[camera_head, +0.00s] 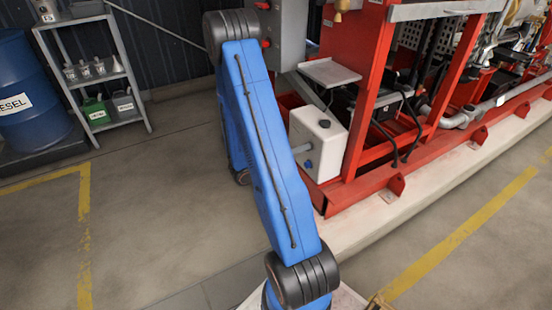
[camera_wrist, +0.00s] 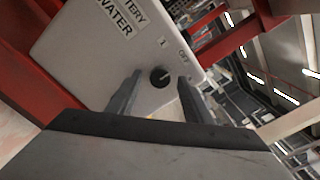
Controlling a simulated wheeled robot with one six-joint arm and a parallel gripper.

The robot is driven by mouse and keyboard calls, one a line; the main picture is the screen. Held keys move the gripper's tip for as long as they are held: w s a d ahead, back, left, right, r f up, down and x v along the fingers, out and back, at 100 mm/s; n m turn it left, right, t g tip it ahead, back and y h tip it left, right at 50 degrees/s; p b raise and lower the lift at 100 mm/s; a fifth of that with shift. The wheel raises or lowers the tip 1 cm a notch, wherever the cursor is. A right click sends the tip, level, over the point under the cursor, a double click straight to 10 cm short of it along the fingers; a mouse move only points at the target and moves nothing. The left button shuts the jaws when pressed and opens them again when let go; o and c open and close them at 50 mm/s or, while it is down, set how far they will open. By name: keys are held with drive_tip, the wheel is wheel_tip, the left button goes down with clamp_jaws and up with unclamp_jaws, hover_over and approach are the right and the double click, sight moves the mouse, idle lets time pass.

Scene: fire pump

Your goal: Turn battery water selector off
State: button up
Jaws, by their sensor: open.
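In the wrist view, a pale box with a partly cut-off label ending in "WATER" (camera_wrist: 82,48) fills the upper middle. On its face is a small round black selector knob (camera_wrist: 160,76). The marks "1" and "OFF" stand above it, "OFF" to the right. My gripper (camera_wrist: 159,79) is open, with one finger on the left of the knob and the other on its right. I cannot tell whether either finger touches the knob. Its exact pointing is too small to read. In the head view my blue arm stands in front, and the gripper does not show clearly.
In the head view, a red pump frame (camera_head: 366,85) with a white box (camera_head: 318,145) low inside it stands right of my arm. A grey cabinet (camera_head: 288,35) is behind. A blue diesel drum (camera_head: 30,95) and shelf (camera_head: 100,79) stand left. Floor at left is clear.

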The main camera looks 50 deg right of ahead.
drive_tip(key=v, duration=1.6)
drive_tip(key=shift+s, duration=0.1)
drive_tip(key=shift+r, duration=0.1)
drive_tip(key=s+a+r+m+y, duration=0.8)
drive_tip(key=s+r+m, duration=0.25)
drive_tip(key=m, duration=0.25)
drive_tip(key=s+a+r+m+t+y, duration=0.3)
drive_tip(key=a+r+m+t+y, duration=0.1)
drive_tip(key=a, duration=0.5)
drive_tip(key=s+a+r+m+t+y, duration=0.2)
drive_tip(key=a+r+m+t+y, duration=0.3)
drive_tip(key=a+r, duration=0.3)
drive_tip(key=shift+s+a+r+m+t, duration=0.2)
drive_tip(key=shift+s+a+m+t, duration=0.25)
drive_tip(key=shift+m+t, duration=0.25)
